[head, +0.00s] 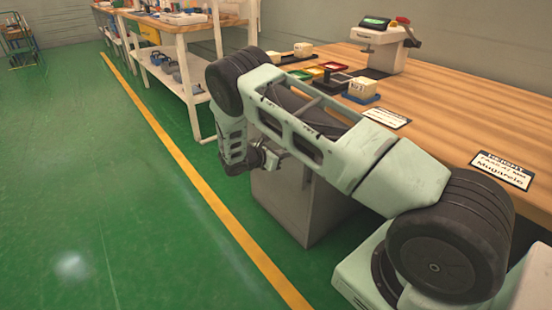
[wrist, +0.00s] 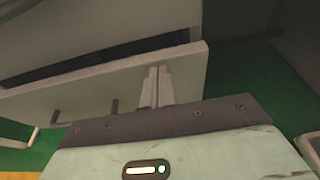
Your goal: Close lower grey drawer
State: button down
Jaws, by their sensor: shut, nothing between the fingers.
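The lower grey drawer (wrist: 90,92) fills the upper left of the wrist view as a pale grey panel. A dark gap (wrist: 100,62) runs along its edge, so it stands partly open. My gripper (wrist: 155,85) is shut and empty, its fingertips overlapping the panel near its right end; I cannot tell if they touch. Two short handle posts show on the panel, left of the fingers. In the head view the grey cabinet (head: 305,205) stands under the wooden table. My gripper (head: 264,158) is beside its upper left part, and my arm hides much of the cabinet and its drawer fronts.
The wooden table (head: 460,95) carries coloured trays, small boxes, label cards (head: 502,171) and a scale-like machine (head: 385,45). A shelved workbench (head: 190,85) stands farther back. The green floor left of the yellow line (head: 190,175) is clear.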

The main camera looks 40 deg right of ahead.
jog(key=shift+d, duration=0.2)
jog(key=shift+d, duration=2.3)
jog(key=shift+s, duration=0.1)
jog(key=shift+a, duration=0.35)
jog(key=f+p+v, duration=0.1)
jog(key=v, duration=1.2)
jog(key=shift+w+a+p, duration=0.2)
jog(key=shift+a+p, duration=0.2)
jog(key=shift+a, duration=0.15)
jog(key=shift+r, duration=0.1)
